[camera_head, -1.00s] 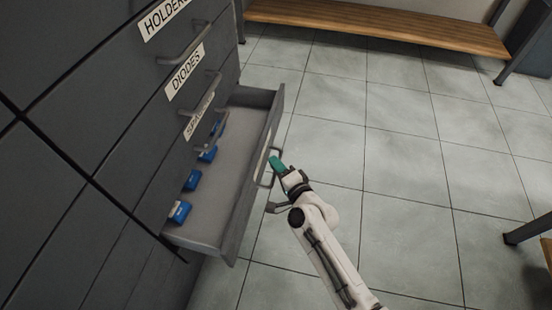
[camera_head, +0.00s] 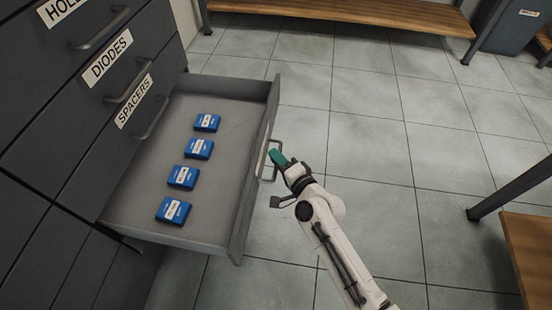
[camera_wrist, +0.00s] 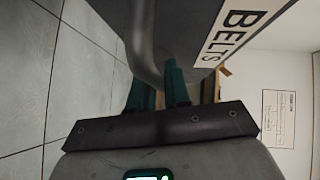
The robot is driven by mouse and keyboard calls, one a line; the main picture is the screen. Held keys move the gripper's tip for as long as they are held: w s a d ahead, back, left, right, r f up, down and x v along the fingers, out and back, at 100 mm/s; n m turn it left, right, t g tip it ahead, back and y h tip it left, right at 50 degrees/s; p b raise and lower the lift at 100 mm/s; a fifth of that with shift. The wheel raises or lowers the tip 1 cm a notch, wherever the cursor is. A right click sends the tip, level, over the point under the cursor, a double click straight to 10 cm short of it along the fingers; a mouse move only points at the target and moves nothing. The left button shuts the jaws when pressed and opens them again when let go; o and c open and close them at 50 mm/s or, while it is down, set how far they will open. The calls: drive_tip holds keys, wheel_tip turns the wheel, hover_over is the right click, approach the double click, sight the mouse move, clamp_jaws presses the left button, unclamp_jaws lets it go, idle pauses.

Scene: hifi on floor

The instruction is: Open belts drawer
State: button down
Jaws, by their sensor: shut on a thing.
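The belts drawer (camera_head: 225,85) is pulled out far from the grey cabinet in the head view. Several blue boxes (camera_head: 183,177) lie in a row on its floor. Its BELTS label (camera_wrist: 238,30) shows in the wrist view. My gripper (camera_head: 276,157) is at the drawer's front, shut on its handle (camera_head: 264,158). In the wrist view the handle (camera_wrist: 143,50) runs down between the green fingers (camera_wrist: 158,88). The exact contact of the fingertips is partly hidden by the handle.
Closed drawers labelled HOLDERS, DIODES (camera_head: 107,57) and SPACERS (camera_head: 133,101) are above. A wooden bench (camera_head: 350,15) stands at the back, and another wooden top (camera_head: 530,250) is at the right. The tiled floor (camera_head: 400,180) between them is clear.

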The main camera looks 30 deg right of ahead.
drive_tip(key=shift+f, duration=0.1)
drive_tip(key=c, duration=1.2)
unclamp_jaws()
drive_tip(key=shift+s, duration=0.1)
drive_tip(key=s+d+r, duration=0.1)
drive_tip(key=s, duration=0.9)
drive_tip(key=shift+s+d+r+p, duration=0.2)
drive_tip(key=shift+d+r+p, duration=0.1)
drive_tip(key=shift+p, duration=0.15)
